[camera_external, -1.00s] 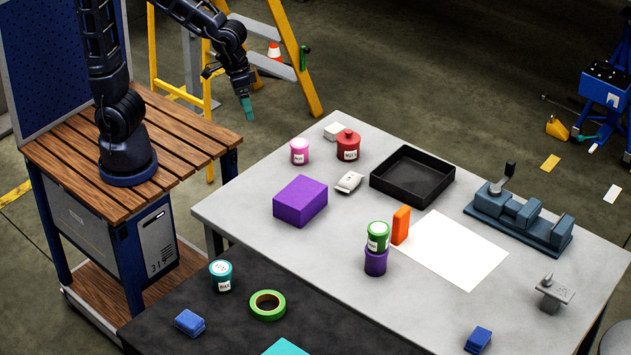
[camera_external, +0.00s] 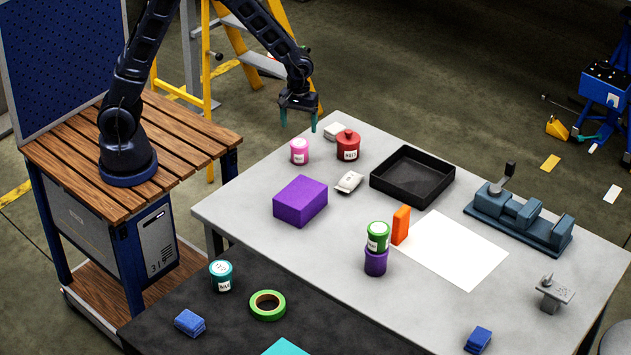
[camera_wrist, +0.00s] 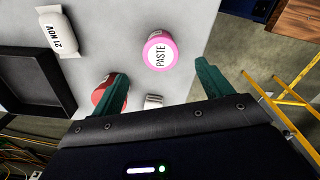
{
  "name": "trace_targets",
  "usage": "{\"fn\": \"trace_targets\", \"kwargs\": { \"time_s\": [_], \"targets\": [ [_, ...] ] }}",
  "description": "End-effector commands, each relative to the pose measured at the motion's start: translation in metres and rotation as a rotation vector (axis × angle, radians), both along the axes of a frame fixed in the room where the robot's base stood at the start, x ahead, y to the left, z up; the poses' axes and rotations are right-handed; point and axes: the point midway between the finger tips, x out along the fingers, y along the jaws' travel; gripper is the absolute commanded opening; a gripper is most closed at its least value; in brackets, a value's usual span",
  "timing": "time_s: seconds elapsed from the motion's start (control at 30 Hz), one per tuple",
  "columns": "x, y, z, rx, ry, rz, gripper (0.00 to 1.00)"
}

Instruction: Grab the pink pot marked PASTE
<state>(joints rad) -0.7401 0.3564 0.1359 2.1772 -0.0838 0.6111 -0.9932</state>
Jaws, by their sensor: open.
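The pink pot (camera_external: 299,151) stands upright near the far left edge of the grey table. My gripper (camera_external: 298,121) is open and empty, above the table's far corner and the pot. In the wrist view my gripper (camera_wrist: 160,84) has its two green fingers spread wide; the left one overlaps the red pot. Nothing touches the pink pot that I can see.
A red lidded pot (camera_external: 348,146) stands just right of the pink pot, with a small white block (camera_external: 335,131) behind. A white labelled bag (camera_external: 349,182), a purple box (camera_external: 300,201) and a black tray (camera_external: 413,176) lie nearer. A yellow ladder (camera_external: 290,60) stands behind the table.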

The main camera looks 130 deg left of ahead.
Motion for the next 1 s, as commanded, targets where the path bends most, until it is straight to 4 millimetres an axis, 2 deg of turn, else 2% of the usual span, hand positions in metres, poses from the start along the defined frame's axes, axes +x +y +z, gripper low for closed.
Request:
{"fn": "trace_targets", "kwargs": {
  "time_s": [0.4, 0.73, 1.0],
  "targets": [
    [-0.002, 0.002, -0.05, -0.002, 0.003, 0.01, 0.78],
    [-0.002, 0.003, -0.066, -0.002, 0.002, 0.01, 0.78],
    [-0.003, 0.004, -0.1, -0.002, 0.003, 0.008, 0.78]
  ]
}}
